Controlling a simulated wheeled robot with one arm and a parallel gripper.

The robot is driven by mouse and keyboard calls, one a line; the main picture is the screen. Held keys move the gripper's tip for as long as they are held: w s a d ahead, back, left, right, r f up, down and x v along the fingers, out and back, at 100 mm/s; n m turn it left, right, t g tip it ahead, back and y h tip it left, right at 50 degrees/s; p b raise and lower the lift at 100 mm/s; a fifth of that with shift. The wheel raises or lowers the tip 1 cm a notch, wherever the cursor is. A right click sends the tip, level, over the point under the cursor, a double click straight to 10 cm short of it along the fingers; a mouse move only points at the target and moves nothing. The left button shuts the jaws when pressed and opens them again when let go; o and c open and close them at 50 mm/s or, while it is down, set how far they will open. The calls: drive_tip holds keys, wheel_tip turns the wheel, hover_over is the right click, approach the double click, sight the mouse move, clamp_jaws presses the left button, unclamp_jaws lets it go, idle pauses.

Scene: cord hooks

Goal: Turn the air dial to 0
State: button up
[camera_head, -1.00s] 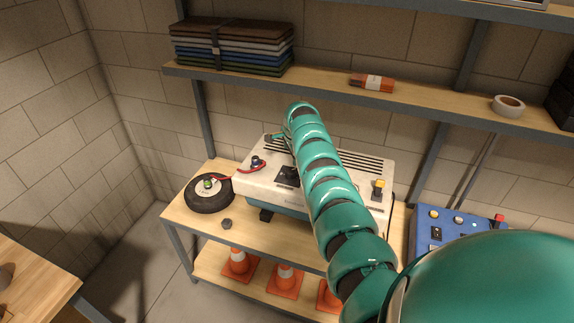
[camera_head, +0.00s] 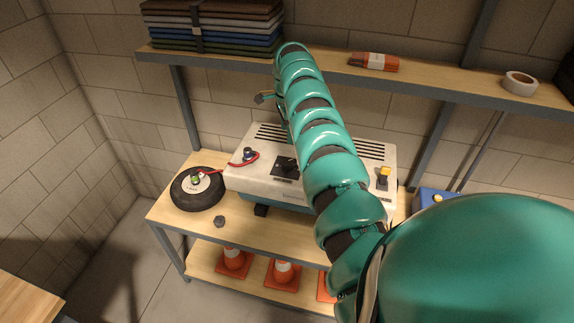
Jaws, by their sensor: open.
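The white and teal air unit (camera_head: 255,180) stands on the workbench. A black square dial (camera_head: 285,167) with a pointer sits on its sloped front face, left of my arm; its markings are too small to read. A yellow-topped switch (camera_head: 384,176) is at the unit's right. My teal arm crosses in front of the unit and hides its middle. My gripper (camera_head: 264,98) is partly hidden behind the arm's end. It is open and apart from the dial, above the unit's back edge in the picture.
A red hose runs from a fitting (camera_head: 248,155) to a small wheel (camera_head: 197,190) on the bench. A shelf (camera_head: 330,77) above holds folded cloths (camera_head: 212,28), an orange packet (camera_head: 375,62) and tape (camera_head: 519,83). Orange cones (camera_head: 233,262) stand below.

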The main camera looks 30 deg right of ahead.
wheel_tip(320, 180, down, 2)
drive_tip(key=b, duration=0.6)
hover_over(288, 161)
wheel_tip(288, 161, down, 4)
drive_tip(key=shift+a+f, duration=0.1)
wheel_tip(288, 161, down, 5)
drive_tip(key=b, duration=0.6)
drive_tip(key=shift+f+b, duration=0.35)
drive_tip(key=shift+f, duration=0.9)
drive_tip(key=shift+c, duration=0.4)
drive_tip(key=c, duration=0.9)
